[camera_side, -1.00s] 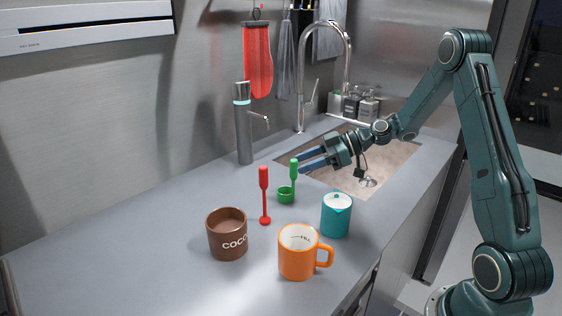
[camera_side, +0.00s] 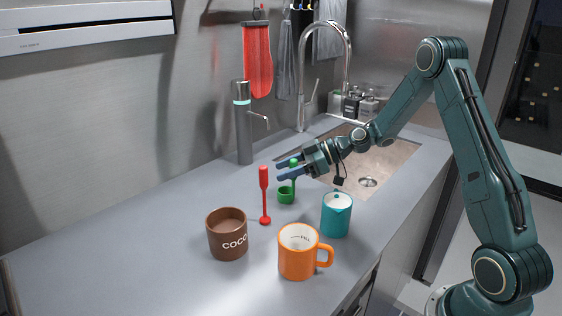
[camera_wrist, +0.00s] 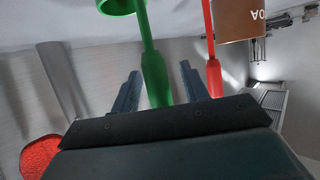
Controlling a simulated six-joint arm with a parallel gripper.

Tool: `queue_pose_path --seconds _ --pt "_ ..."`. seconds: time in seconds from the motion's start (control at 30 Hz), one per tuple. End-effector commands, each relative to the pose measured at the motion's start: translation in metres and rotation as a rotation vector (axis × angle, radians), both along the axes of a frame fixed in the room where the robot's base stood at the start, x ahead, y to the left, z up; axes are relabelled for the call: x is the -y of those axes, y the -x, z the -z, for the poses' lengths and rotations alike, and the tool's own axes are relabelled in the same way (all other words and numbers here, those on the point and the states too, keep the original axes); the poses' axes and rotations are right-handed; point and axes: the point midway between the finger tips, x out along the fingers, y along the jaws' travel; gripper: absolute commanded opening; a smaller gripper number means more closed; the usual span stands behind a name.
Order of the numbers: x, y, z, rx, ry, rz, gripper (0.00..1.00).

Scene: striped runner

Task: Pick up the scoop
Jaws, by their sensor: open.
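The green scoop (camera_side: 286,195) stands on the counter with its round cup down and its handle upright. My gripper (camera_side: 280,171) is open at the height of the upper handle, and its fingers cover part of that handle in the side view. In the wrist view the green handle of the scoop (camera_wrist: 154,72) shows between my two blue fingers (camera_wrist: 160,78), with a gap on each side. Whether the fingertips reach past the handle is hard to tell. The scoop's cup shows at the top of the wrist view.
A red upright utensil (camera_side: 264,197) stands close to the left of the scoop. The sink (camera_side: 385,165) and a tall dispenser (camera_side: 243,130) lie behind.

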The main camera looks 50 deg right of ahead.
Motion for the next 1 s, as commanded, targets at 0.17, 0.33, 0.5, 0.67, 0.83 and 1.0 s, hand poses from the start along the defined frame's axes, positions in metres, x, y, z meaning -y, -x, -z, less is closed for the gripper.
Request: queue_pose_path --seconds 0.17,0.33,0.5,0.67,0.83,1.0 --pt "0.0003 0.0 0.0 0.0 0.0 0.0 0.45" --pt "0.0003 0.0001 -0.0001 0.0 0.0 0.0 0.45" --pt "0.0003 0.0002 -0.0002 0.0 0.0 0.0 0.27" --pt "0.0003 0.0002 -0.0002 0.0 0.0 0.0 0.0" --pt "0.0004 0.0002 -0.0003 0.001 -0.001 0.0 0.0" --pt "0.0004 0.0001 -0.0017 0.001 0.0 0.001 0.0"
